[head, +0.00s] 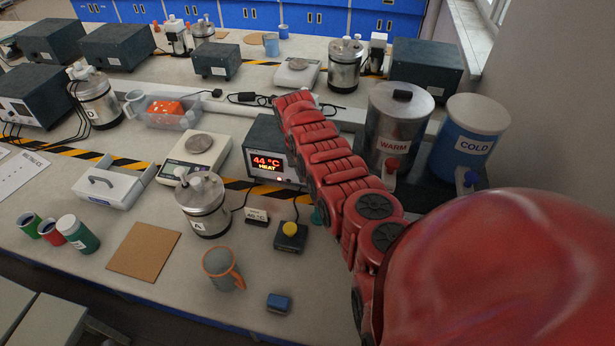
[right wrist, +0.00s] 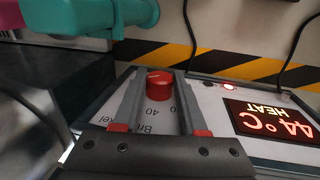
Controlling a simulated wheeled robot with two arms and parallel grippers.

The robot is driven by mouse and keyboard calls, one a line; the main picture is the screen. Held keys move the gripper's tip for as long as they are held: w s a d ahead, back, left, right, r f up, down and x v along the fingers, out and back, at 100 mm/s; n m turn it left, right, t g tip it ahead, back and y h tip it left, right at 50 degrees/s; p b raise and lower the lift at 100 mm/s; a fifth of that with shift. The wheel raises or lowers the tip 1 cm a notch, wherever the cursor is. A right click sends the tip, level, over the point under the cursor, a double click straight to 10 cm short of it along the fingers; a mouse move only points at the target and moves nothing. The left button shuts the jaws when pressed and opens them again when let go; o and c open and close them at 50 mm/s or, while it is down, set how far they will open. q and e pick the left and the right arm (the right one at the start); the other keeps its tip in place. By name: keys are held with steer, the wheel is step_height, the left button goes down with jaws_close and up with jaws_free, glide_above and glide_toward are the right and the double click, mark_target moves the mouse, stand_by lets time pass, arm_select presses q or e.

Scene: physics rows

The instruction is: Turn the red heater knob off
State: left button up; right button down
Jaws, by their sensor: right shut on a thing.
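The heater is a dark box (head: 262,135) with a lit display (head: 266,163) reading 44 °C HEAT. My right gripper (right wrist: 160,88) is shut on the knob, one finger on each side. In the head view my red right arm reaches across the heater's right side and hides the knob and gripper. My left gripper is not in view.
A WARM tank (head: 397,125) and a blue COLD tank (head: 474,140) stand right of my arm. Vessel A (head: 203,205), a yellow button box (head: 290,236), a mug (head: 221,268) and a small card (head: 257,216) stand in front. A teal part (right wrist: 90,14) is near my right gripper.

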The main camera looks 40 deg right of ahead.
steer(key=shift+c, duration=2.2)
jaws_free()
step_height(320, 180, up, 17)
steer(key=w+a+p, duration=0.2)
steer(key=shift+w, duration=0.15)
steer(key=shift+a, duration=0.1)
